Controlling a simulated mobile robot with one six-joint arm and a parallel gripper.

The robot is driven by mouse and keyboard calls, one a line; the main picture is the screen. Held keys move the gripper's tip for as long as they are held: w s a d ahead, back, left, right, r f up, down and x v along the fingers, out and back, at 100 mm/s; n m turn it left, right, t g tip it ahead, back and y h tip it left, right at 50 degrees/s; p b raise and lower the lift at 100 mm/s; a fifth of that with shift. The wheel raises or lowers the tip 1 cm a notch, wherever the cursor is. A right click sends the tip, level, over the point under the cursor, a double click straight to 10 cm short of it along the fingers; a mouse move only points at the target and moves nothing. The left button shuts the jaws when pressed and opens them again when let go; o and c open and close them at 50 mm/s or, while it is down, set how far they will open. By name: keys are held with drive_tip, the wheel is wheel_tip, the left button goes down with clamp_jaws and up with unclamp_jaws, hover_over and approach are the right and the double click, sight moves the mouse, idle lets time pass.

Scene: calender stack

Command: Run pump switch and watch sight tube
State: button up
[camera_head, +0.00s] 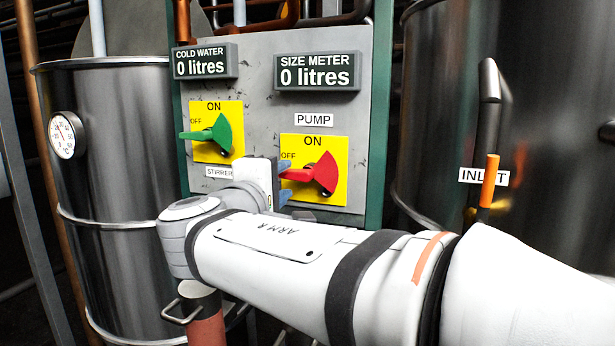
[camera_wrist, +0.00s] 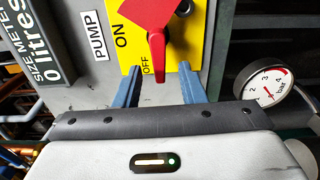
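The pump switch is a red rotary handle (camera_head: 318,175) on a yellow plate under the PUMP label. Its lever points left, at the OFF mark. In the wrist view the red lever (camera_wrist: 157,52) points down between the two blue fingers. My gripper (camera_head: 286,181) is open at the left end of the lever. In the wrist view the gripper (camera_wrist: 159,72) has one finger on each side of the lever, with gaps on both sides. I cannot clearly make out a sight tube. The SIZE METER display (camera_head: 317,73) reads 0 litres.
A green stirrer switch (camera_head: 215,134) is left of the pump switch, also toward OFF. The COLD WATER display (camera_head: 204,62) reads 0 litres. Steel tanks flank the panel; the left one has a thermometer (camera_head: 66,135). A pressure gauge (camera_wrist: 265,81) shows in the wrist view.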

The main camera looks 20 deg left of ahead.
drive_tip(key=shift+s+a, duration=0.1)
drive_tip(key=shift+s, duration=1.4)
